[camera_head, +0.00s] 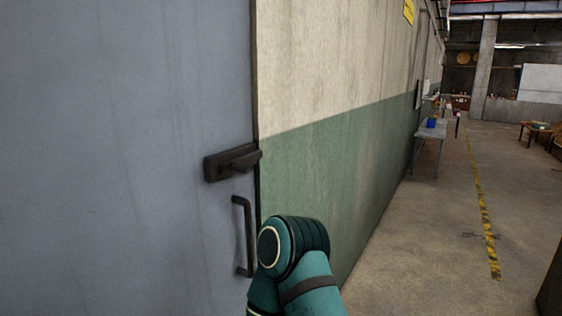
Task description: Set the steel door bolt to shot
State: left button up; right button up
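A dark steel door bolt (228,163) is fixed near the right edge of the grey-blue door (120,150). A stubby part of it (247,160) reaches to the door's edge; I cannot tell from here whether the bolt is shot or drawn. A dark upright pull handle (247,236) is on the door just below the bolt. A teal link of my own arm shows at the bottom centre, below and right of the bolt, in front of the wall. Neither gripper shows in the head view.
A cream and green wall (325,150) runs back to the right of the door. A grey table (430,133) with small items stands along it. The concrete floor (430,240) is open, with a worn yellow line (482,205). A dark object (552,285) stands at the lower right edge.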

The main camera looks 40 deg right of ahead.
aim_at(241, 164)
jog(key=k+z, duration=0.15)
jog(key=z, duration=0.25)
jog(key=k+l+z, duration=0.1)
jog(key=z, duration=0.35)
